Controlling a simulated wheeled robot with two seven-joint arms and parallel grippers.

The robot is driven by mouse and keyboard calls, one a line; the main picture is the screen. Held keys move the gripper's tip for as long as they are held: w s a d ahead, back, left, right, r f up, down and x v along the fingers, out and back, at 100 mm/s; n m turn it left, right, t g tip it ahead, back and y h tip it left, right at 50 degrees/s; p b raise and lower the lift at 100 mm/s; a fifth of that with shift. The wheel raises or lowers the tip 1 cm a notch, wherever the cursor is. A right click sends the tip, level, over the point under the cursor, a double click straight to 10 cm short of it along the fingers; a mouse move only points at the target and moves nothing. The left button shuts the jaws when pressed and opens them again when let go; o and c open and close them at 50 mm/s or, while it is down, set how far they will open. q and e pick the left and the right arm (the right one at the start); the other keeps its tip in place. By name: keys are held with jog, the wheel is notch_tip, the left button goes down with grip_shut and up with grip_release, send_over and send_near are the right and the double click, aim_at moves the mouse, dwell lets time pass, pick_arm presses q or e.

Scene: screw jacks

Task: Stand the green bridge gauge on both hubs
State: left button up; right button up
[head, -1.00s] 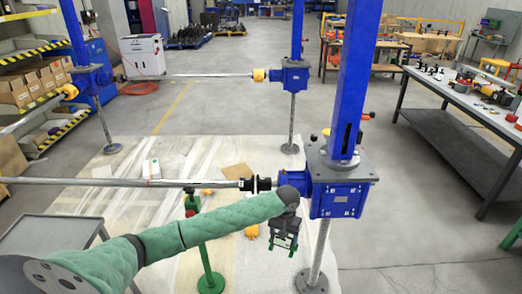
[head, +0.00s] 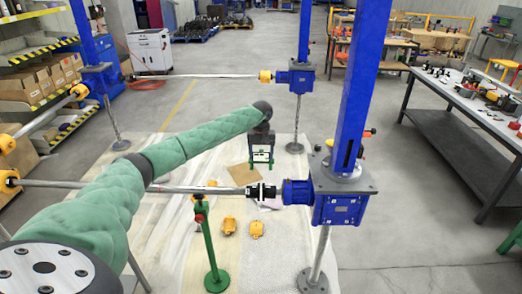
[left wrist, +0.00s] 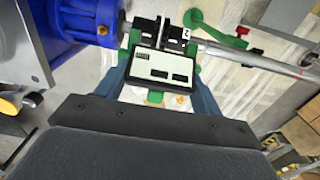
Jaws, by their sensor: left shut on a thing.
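The green bridge gauge (head: 262,157) hangs upright from my left gripper (head: 261,139), its legs pointing down. In the left wrist view my left gripper (left wrist: 160,92) is shut on it; the gauge's pale face with dark windows (left wrist: 163,66) shows between the fingers. The two black hubs (head: 261,190) sit side by side on the shaft line beside the blue gearbox. In the head view they lie below the gauge, apart from it. In the left wrist view the hubs (left wrist: 160,33) show just past the gauge; any contact is unclear there. My right gripper is out of view.
The long shaft (head: 190,189) runs left from the hubs over a green support stand (head: 206,245). The blue gearbox (head: 341,208) and its tall column stand at right. Yellow parts (head: 256,229) lie on the pale mat. A workbench (head: 470,105) is farther right.

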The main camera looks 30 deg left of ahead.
pick_arm(q)
jog(key=shift+a+r, duration=0.1)
jog(key=shift+r, duration=0.05)
jog(key=shift+r+p, duration=0.15)
jog(key=shift+p, duration=0.45)
jog(key=shift+f, duration=3)
notch_tip(320, 180, down, 6)
jog(key=b, duration=0.1)
jog(key=shift+f, duration=0.2)
